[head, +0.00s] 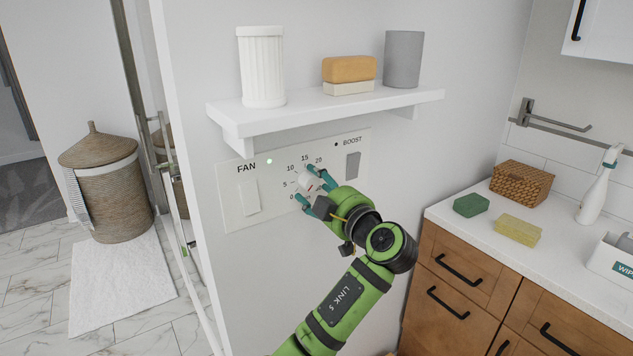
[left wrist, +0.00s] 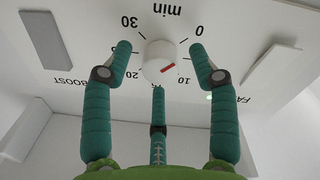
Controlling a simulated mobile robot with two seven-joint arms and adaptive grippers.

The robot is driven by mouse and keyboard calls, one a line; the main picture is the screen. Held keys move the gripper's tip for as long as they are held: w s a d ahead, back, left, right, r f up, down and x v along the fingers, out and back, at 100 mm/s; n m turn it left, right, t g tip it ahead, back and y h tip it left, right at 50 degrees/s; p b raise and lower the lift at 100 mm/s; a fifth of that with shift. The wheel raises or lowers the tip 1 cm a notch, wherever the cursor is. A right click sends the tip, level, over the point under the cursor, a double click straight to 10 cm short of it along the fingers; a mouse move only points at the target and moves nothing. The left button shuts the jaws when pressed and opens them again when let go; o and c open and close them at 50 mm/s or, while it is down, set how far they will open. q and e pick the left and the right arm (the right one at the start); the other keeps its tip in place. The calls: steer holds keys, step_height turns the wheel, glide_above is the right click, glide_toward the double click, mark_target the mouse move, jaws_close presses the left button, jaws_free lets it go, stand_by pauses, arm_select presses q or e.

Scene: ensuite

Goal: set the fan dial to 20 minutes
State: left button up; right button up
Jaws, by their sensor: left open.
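The fan dial (left wrist: 158,58) is a round white knob with a red mark on its face. In the left wrist view, which is upside down, the mark lies low on the right, towards the 10 (left wrist: 184,80) side; its exact reading is unclear. The 20 label (left wrist: 132,75) is at the dial's lower left. My left gripper (head: 313,186) is open, its teal fingers spread around the dial. Gaps show between the side fingertips and the knob. Fingers hide some scale numbers. My right gripper is in neither view.
The white wall panel (head: 236,219) has a FAN switch (head: 249,197) left of the dial and a BOOST switch (head: 353,165) to the right. Just above, a shelf (head: 225,112) holds a ribbed jar, soap and a grey cup. A counter (head: 465,222) stands at right.

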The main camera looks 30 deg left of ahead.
arm_select(q)
steer(key=shift+w+a, duration=0.15)
steer(key=shift+a, duration=0.1)
steer(key=shift+c, duration=0.4)
steer(key=shift+d, duration=0.1)
steer(key=c, duration=1)
steer(key=shift+c, duration=0.2)
steer(key=shift+f+m, duration=0.2)
steer(key=shift+m, duration=0.3)
